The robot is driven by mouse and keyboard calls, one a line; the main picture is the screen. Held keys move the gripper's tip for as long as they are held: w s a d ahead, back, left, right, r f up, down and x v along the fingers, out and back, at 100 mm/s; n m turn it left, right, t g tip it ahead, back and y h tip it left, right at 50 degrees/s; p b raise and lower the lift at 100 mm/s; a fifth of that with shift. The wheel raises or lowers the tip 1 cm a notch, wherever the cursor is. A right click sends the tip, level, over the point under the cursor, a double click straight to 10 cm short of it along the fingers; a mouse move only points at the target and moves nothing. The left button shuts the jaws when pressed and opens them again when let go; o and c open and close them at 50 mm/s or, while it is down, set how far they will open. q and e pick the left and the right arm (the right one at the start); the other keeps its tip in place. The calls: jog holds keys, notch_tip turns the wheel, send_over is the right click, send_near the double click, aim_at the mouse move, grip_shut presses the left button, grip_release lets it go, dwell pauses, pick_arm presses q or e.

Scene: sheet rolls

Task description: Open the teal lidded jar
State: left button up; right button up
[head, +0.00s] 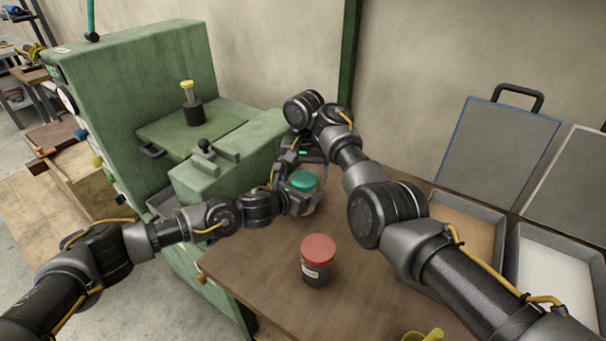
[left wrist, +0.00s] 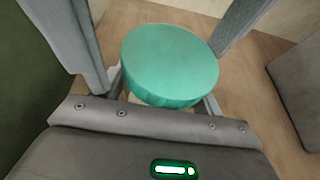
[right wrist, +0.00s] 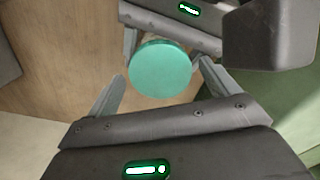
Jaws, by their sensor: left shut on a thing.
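The teal lid (head: 303,181) of the jar shows between my two grippers at the back left of the wooden table. It fills the middle of the left wrist view (left wrist: 170,62) and also shows in the right wrist view (right wrist: 160,68). My left gripper (head: 302,203) comes in from the left and is shut on the jar's pale body, just below the lid. The body is mostly hidden by the fingers. My right gripper (head: 303,163) is open above the lid, its fingers (right wrist: 160,85) on either side with gaps. The lid sits on the jar.
A red-lidded dark jar (head: 317,260) stands nearer on the wooden table (head: 375,290). A yellow thing (head: 424,335) shows at the bottom edge. A green machine (head: 140,75) stands close at the left. Trays (head: 470,208) and leaning panels (head: 497,150) are at the right.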

jog(key=shift+r, duration=2.2)
jog(key=shift+w+r, duration=0.1)
jog(key=shift+r, duration=0.35)
jog(key=shift+c, duration=0.4)
jog(key=shift+w+r+m+h, duration=0.1)
jog(key=shift+r+m+h, duration=0.45)
jog(key=shift+m, duration=0.45)
jog(key=m, duration=0.1)
jog(key=r+m, duration=0.1)
jog(key=m, duration=0.1)
jog(key=shift+r+m, duration=0.25)
jog(key=shift+m, duration=0.95)
jog(key=shift+s+m+y, duration=0.2)
jog(key=shift+m+y, duration=0.35)
jog(key=shift+m, duration=0.75)
jog(key=shift+f, duration=3.95)
